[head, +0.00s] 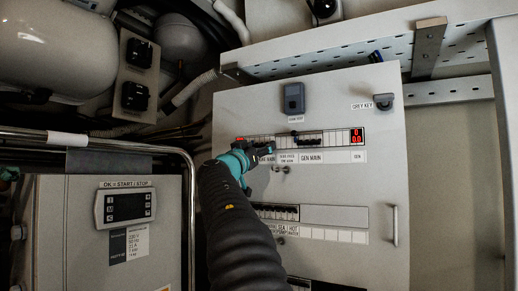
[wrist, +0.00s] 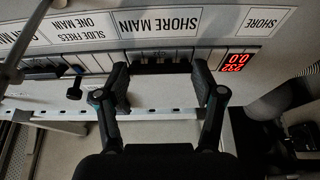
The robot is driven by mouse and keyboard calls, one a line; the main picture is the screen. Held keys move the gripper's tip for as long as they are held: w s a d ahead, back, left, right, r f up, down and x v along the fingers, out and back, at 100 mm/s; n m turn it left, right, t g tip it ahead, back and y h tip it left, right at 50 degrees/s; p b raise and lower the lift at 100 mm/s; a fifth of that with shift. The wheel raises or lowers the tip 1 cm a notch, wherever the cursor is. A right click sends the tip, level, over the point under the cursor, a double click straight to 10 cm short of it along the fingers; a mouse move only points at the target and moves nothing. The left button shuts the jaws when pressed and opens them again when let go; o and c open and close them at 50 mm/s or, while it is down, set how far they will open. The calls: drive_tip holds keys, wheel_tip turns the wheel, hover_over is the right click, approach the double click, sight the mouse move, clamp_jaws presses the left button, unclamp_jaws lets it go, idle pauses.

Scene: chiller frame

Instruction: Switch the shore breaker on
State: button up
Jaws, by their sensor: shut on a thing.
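The shore breaker (wrist: 160,64) sits in the row under the upside-down SHORE MAIN label (wrist: 160,21) in the wrist view. The breaker's lever position cannot be made out. In the head view my gripper (head: 262,150) is at the left part of the panel's upper row and hides the shore breaker. The red shore display (wrist: 237,63) reads 232 and 0.0.
The GEN MAIN breaker (head: 310,138) is to the right, with a red display (head: 357,136) reading zeros. A dark knob (wrist: 74,90) stands near the SLIDE FREES ONE MAIN label (wrist: 87,25). A handle (head: 395,225) is at the panel's right edge. A metal rail (head: 100,137) runs at left.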

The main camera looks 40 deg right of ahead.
drive_tip(key=shift+r+p, duration=0.2)
drive_tip(key=shift+p, duration=0.15)
drive_tip(key=shift+a+r+y+p, duration=0.1)
drive_tip(key=shift+r+y+p, duration=0.15)
drive_tip(key=shift+y+p, duration=0.35)
drive_tip(key=shift+r+y+p, duration=0.2)
drive_tip(key=shift+y+p, duration=0.2)
drive_tip(key=shift+p, duration=0.4)
drive_tip(key=shift+a+r+g+y+p, duration=0.1)
drive_tip(key=shift+g+y+p, duration=0.4)
drive_tip(key=shift+y, duration=0.2)
drive_tip(key=shift+r+g+y, duration=0.35)
drive_tip(key=shift+g+y, duration=0.15)
drive_tip(key=shift+y, duration=0.7)
drive_tip(key=o, duration=1.1)
drive_tip(key=shift+o, duration=0.2)
drive_tip(key=shift+s+r, duration=0.1)
